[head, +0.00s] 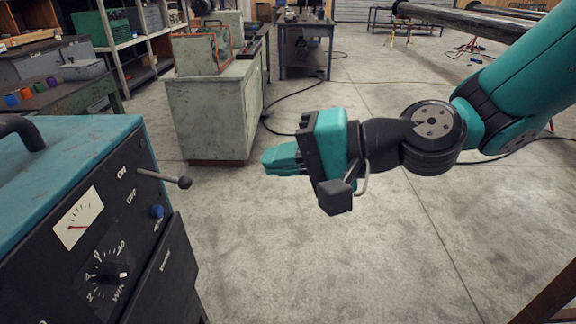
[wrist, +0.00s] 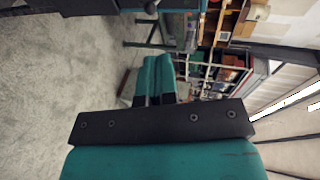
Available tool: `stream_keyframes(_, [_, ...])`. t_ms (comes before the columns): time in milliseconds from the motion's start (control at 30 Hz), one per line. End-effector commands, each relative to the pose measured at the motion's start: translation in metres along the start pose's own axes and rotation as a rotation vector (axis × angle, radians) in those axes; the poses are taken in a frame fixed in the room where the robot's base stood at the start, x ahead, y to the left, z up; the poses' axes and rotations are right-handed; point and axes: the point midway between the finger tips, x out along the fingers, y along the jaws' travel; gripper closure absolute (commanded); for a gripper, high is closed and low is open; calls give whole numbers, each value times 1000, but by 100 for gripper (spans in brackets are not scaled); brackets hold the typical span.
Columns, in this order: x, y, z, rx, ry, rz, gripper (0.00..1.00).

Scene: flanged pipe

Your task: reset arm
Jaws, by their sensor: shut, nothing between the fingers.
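My gripper (head: 268,160) is at the middle of the head view, at the end of my teal and black arm (head: 433,125) that reaches in from the right. Its teal fingers point left and are shut with nothing between them. It hangs in open air above the concrete floor, apart from everything around it. In the wrist view the two teal fingers (wrist: 158,62) lie side by side, touching.
A teal and black machine (head: 80,200) with a dial, a gauge and a protruding lever (head: 165,178) stands at left. A grey-green cabinet (head: 212,110) stands behind my gripper. Long pipes (head: 460,20) lie at the upper right. The floor (head: 330,265) below is clear.

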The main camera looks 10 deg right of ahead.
Motion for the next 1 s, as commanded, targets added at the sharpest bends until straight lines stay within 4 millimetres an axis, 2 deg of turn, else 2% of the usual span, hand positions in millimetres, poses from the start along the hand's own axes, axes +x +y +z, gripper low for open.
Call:
stream_keyframes(167, [-10, 1, 0, 0, 2, 1, 100])
stream_keyframes(500, [-11, 0, 1, -5, -3, 5, 100])
stream_keyframes(567, [-12, -1, 6, -37, -19, 25, 100])
stream_keyframes(667, [-20, 0, 24, -177, -97, 126, 100])
stream_keyframes(800, [-53, 13, 54, -468, -270, 370, 100])
stream_keyframes(1000, [-114, 29, 73, -722, -485, 666, 100])
